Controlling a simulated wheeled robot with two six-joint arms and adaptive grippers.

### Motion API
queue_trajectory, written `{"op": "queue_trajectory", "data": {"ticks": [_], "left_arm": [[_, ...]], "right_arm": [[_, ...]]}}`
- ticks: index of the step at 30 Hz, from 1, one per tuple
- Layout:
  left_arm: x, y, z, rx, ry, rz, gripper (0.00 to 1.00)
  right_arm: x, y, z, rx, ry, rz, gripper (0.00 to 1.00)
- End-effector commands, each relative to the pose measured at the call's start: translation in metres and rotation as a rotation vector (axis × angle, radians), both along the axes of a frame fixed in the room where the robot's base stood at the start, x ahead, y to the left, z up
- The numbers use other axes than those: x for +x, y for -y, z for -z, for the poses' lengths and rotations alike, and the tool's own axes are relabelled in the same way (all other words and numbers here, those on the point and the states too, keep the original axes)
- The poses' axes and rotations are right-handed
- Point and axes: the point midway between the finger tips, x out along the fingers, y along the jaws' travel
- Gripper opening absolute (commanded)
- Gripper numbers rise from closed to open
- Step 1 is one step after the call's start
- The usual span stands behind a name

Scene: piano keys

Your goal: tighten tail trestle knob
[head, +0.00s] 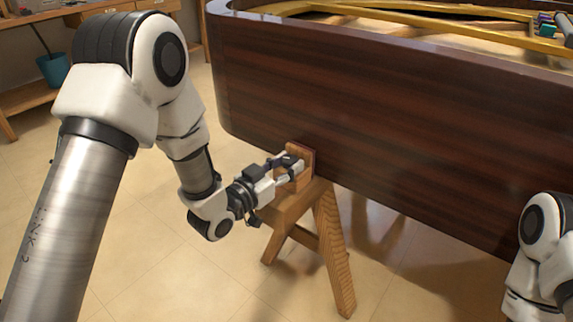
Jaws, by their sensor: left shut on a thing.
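The wooden tail trestle (334,250) stands on the floor under the left end of the dark wood piano case (390,135). A small wooden block (302,153) rises from the top of the trestle against the case. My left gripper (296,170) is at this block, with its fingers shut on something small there. The knob itself is hidden by the fingers, so its shape and turn cannot be told. Part of my right arm shows at the lower right edge, but its gripper is out of view.
A wooden workbench (100,8) stands at the back left, with a blue bin (53,69) by it. Inside the open case is a gold-coloured frame (430,12), with small coloured items (546,27) at the far right. The tiled floor (150,255) left of the trestle is clear.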

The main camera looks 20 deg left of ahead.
Motion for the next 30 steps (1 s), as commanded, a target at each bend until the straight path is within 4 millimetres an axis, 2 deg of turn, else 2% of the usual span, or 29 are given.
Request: {"op": "queue_trajectory", "data": {"ticks": [12, 22, 23, 24, 25, 30], "left_arm": [[0.003, -0.003, -0.003, -0.003, 0.001, 0.242, 0.03], [0.002, -0.003, 0.0, 0.001, 0.003, 0.267, 0.03], [0.002, -0.003, 0.0, 0.001, 0.003, 0.266, 0.45], [0.002, -0.003, 0.0, 0.001, 0.003, 0.266, 0.59], [0.002, -0.003, 0.0, 0.001, 0.003, 0.266, 0.63], [0.002, -0.003, 0.0, 0.0, 0.001, 0.266, 0.63]], "right_arm": [[0.0, 0.0, -0.023, 0.0, 0.0, 0.0, 0.4], [0.0, 0.0, -0.022, 0.0, 0.0, 0.0, 0.4], [0.0, 0.0, -0.022, 0.0, 0.0, 0.0, 0.4], [0.0, 0.0, -0.022, 0.0, 0.0, 0.0, 0.4], [0.0, 0.0, -0.022, 0.0, 0.0, 0.0, 0.4], [0.0, 0.0, -0.022, 0.0, 0.0, 0.0, 0.4]]}}
